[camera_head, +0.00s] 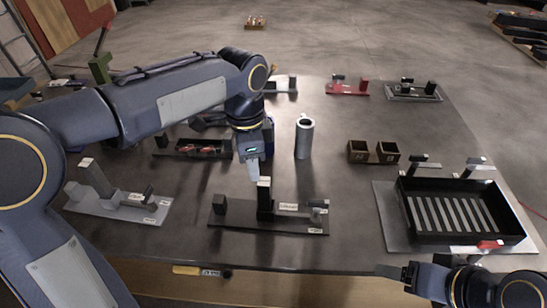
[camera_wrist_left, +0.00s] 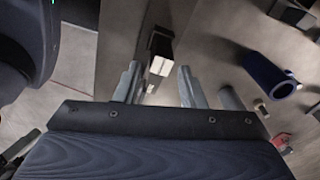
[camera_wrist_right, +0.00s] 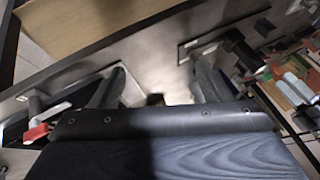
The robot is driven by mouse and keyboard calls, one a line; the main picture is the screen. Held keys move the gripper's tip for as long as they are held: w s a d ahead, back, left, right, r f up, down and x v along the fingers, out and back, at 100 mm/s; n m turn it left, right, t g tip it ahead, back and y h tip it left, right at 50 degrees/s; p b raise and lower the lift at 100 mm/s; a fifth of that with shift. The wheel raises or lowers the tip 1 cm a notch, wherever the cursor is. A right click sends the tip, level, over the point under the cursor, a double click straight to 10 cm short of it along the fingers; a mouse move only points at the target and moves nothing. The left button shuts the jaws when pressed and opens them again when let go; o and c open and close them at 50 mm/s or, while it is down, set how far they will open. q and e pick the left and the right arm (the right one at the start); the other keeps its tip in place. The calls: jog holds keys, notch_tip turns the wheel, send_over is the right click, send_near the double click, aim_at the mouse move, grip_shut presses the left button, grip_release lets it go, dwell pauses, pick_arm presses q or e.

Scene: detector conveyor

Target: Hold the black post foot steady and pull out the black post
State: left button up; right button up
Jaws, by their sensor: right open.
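The black post (camera_head: 264,194) stands upright on its black foot plate (camera_head: 240,220) at the front middle of the table. It has a pale label on its top. My left gripper (camera_head: 253,178) points down just above and slightly left of the post top. In the left wrist view its two fingers (camera_wrist_left: 158,88) are apart, with the post (camera_wrist_left: 160,52) showing between and beyond them; no contact can be made out. My right gripper (camera_head: 392,271) is low at the front right, away from the post. In the right wrist view its fingers (camera_wrist_right: 155,88) are apart and empty.
A black slatted tray (camera_head: 460,238) sits on a grey plate at the right. A grey fixture (camera_head: 118,205) stands at the left. A grey cylinder (camera_head: 304,138) and small brown bins (camera_head: 372,152) stand behind. Bare table lies between the foot plate and the tray.

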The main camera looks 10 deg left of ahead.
jog(key=shift+d+r, duration=0.1)
jog(key=shift+d, duration=0.05)
jog(key=c, duration=0.4)
jog(key=shift+w+r+n, duration=0.1)
jog(key=shift+w+n, duration=0.2)
jog(key=shift+n, duration=0.2)
jog(key=shift+c, duration=0.8)
jog(key=n+g+h, duration=0.4)
jog(key=n+g, duration=0.1)
jog(key=n, duration=1.3)
send_over(321, 206)
jog(key=f, duration=0.4)
jog(key=shift+w+d+f, duration=0.1)
jog(key=shift+w+d, duration=0.05)
jog(key=shift+d, duration=0.25)
jog(key=shift+w+a+f+n+g, duration=0.15)
jog(key=shift+a+f+n+g, duration=0.2)
jog(key=shift+f+n, duration=0.1)
notch_tip(321, 206, down, 7)
jog(key=shift+f, duration=0.15)
